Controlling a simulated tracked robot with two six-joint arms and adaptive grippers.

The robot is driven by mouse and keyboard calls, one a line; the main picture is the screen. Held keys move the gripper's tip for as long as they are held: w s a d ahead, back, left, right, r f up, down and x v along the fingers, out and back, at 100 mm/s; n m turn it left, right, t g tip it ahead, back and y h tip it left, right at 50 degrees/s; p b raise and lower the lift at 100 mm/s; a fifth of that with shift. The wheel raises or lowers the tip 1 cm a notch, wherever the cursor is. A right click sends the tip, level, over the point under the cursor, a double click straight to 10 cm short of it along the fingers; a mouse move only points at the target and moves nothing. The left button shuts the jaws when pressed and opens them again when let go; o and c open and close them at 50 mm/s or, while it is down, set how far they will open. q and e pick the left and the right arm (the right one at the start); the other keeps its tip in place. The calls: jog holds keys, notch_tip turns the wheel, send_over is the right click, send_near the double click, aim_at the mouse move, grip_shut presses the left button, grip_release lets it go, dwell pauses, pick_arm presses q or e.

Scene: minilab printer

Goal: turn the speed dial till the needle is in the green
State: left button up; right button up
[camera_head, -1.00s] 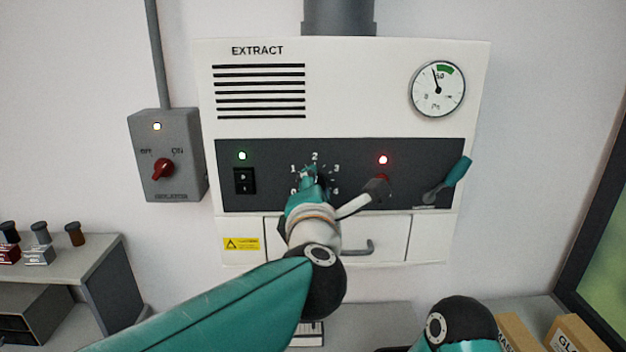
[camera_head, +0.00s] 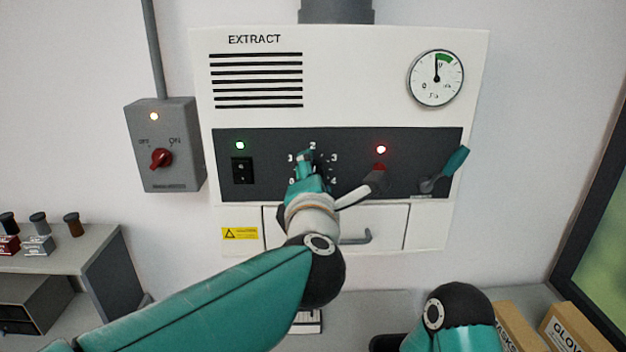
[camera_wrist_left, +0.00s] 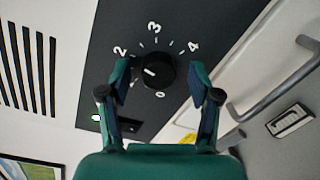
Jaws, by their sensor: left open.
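The speed dial (camera_wrist_left: 155,70) is a black knob with a white mark, ringed by numbers, on the dark panel. In the left wrist view its mark points left, below the 2. In the head view the dial is mostly hidden behind my left gripper (camera_head: 308,160). My left gripper (camera_wrist_left: 160,72) is open, with one finger on each side of the dial; I cannot tell whether they touch it. The round gauge (camera_head: 436,78) at the panel's upper right has its needle almost straight up, at the left edge of the green band. My right gripper is out of view.
A red button (camera_head: 379,168) and a teal-handled lever (camera_head: 455,163) are right of the dial. A black rocker switch (camera_head: 242,170) is to its left. A drawer handle (camera_head: 357,238) sits below. The isolator box (camera_head: 160,145) is on the left wall.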

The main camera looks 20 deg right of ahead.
pick_arm(q)
jog(key=shift+s, duration=0.15)
jog(key=v, duration=1.1)
jog(key=shift+s, duration=0.35)
jog(key=shift+a, duration=0.15)
